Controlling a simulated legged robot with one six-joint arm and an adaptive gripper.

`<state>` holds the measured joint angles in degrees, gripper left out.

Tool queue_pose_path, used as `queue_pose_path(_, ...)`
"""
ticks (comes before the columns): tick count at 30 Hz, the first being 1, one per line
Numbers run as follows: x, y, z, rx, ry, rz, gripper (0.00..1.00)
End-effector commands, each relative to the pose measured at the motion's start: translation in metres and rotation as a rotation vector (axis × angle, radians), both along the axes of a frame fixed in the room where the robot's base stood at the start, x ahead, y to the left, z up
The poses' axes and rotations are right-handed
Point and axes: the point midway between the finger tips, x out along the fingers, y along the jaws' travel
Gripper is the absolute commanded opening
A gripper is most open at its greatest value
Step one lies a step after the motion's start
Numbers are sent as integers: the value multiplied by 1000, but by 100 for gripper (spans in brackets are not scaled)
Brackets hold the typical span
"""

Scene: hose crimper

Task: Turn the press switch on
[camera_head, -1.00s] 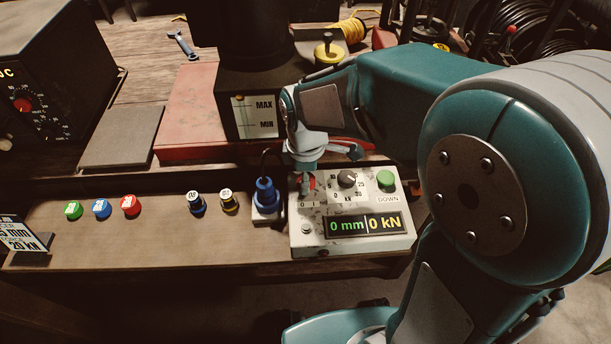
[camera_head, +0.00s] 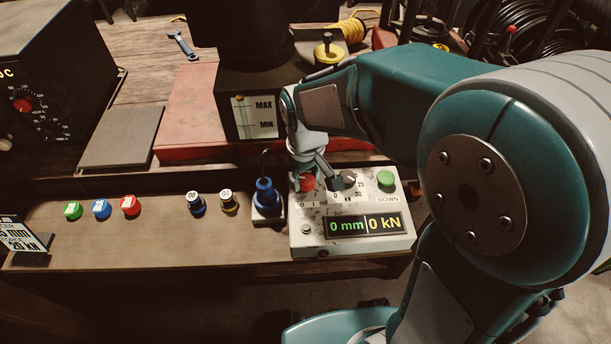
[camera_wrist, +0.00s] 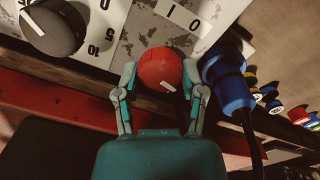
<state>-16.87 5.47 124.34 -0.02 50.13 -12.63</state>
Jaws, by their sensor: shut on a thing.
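The control box (camera_head: 350,240) sits on the bench and carries the red press switch knob (camera_head: 308,183), with a 0 and 1 label below it. In the wrist view the red knob (camera_wrist: 158,68) sits between the two fingers of my gripper (camera_wrist: 160,82), one on each side. My gripper (camera_head: 313,180) is shut on the knob from above in the head view. A short white mark shows on the knob. The display (camera_head: 365,225) reads 0 mm and 0 kN.
A dark dial (camera_head: 347,177) and a green DOWN button (camera_head: 385,178) lie right of the knob. A blue plug (camera_head: 265,193) with a cable stands close left of the box. Colored caps (camera_head: 101,208) line the bench farther left. The press base (camera_head: 250,110) rises behind.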

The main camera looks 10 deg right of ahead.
Motion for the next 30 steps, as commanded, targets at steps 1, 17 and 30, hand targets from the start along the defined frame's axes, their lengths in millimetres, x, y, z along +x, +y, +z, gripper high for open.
queue_pose_path(1,-1,0,-2,-1,3,-43,5)
queue_pose_path(17,-1,0,-2,-1,5,-453,5)
queue_pose_path(30,-1,0,-2,-2,6,-563,6)
